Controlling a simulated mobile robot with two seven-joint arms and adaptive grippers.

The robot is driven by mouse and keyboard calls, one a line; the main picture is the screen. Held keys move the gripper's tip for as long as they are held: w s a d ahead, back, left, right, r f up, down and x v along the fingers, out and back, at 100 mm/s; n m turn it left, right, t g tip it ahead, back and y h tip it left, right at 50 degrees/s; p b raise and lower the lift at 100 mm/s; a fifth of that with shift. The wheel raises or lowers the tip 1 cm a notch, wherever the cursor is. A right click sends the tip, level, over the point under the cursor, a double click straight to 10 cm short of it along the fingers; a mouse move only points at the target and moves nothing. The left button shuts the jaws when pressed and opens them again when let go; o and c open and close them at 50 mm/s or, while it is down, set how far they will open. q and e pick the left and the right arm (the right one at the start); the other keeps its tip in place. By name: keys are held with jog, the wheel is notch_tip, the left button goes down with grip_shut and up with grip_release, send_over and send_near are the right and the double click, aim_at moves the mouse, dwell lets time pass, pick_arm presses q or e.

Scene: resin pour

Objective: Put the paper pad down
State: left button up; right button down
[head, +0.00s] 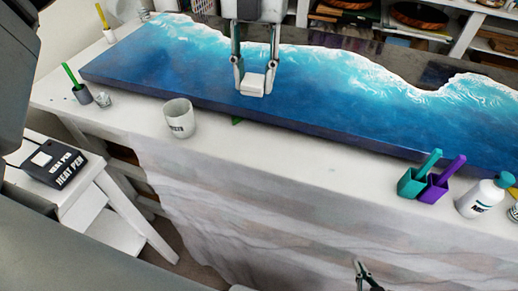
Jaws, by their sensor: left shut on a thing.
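My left gripper (256,84) hangs down from the top middle over the blue resin slab (180,66). It is shut on the paper pad (253,86), a small white block held between its two fingertips. The pad is over the blue part of the slab, near its front edge; I cannot tell whether it touches the surface. My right gripper (367,275) shows only in part at the bottom edge, in front of the cloth-draped table side. It is low and away from the slab, and its opening is unclear.
A white mug (179,119) stands on the white table (120,125) before the slab. Teal (411,184) and purple (434,187) holders and a white bottle (482,197) stand at right. A heat pen box (52,165) lies on a white stool.

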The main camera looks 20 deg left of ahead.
pick_arm(q)
jog(key=n, duration=0.1)
jog(key=d+r+n, duration=0.1)
jog(key=n, duration=0.1)
jog(key=shift+r, duration=0.15)
jog(key=shift+s+f, duration=0.1)
jog(key=shift+f, duration=0.1)
send_over(259, 152)
notch_tip(259, 152, down, 14)
jog(key=shift+f, duration=2.75)
jog(key=shift+f, duration=0.2)
jog(key=o, duration=1.2)
jog(key=shift+c, duration=0.2)
jog(key=shift+r, duration=0.1)
